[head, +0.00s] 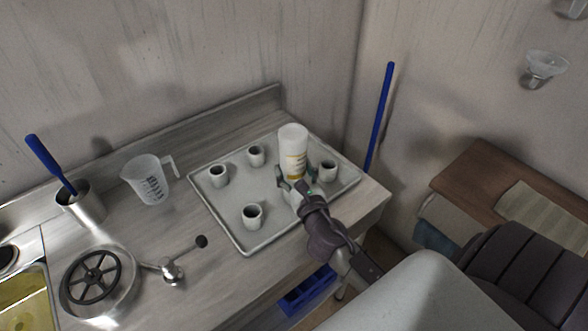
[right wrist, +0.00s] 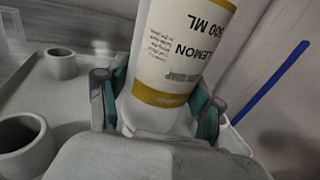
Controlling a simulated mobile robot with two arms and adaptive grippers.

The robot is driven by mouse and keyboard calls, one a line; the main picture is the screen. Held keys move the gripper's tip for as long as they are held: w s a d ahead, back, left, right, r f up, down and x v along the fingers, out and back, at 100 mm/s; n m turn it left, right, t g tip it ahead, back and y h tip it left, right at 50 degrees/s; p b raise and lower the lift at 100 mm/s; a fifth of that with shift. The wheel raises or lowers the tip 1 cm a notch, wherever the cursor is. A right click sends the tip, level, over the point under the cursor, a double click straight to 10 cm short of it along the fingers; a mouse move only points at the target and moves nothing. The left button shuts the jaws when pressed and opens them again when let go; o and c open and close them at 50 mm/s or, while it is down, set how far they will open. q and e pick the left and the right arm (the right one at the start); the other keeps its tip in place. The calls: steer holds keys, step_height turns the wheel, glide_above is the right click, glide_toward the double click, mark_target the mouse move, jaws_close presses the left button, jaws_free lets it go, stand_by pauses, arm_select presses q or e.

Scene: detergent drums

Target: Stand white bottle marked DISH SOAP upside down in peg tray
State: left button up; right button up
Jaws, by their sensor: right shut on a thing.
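The white bottle (head: 293,145) has a yellow-banded label and is upside down, with its broad flat base up. The grey peg tray (head: 215,213) lies on the counter beneath, with several hollow round pegs, one (head: 327,171) right of the bottle and another (head: 252,216) at the front. My left gripper is out of view.
A clear measuring jug (head: 148,182) and a metal cup (head: 85,205) with a blue-handled tool stand left of the tray. A handwheel (head: 91,277) and small metal fitting (head: 172,270) are at front left. A blue pole (head: 379,115) leans behind the counter's right end.

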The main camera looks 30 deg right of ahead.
steer(key=o, duration=1.2)
steer(key=shift+f, duration=0.1)
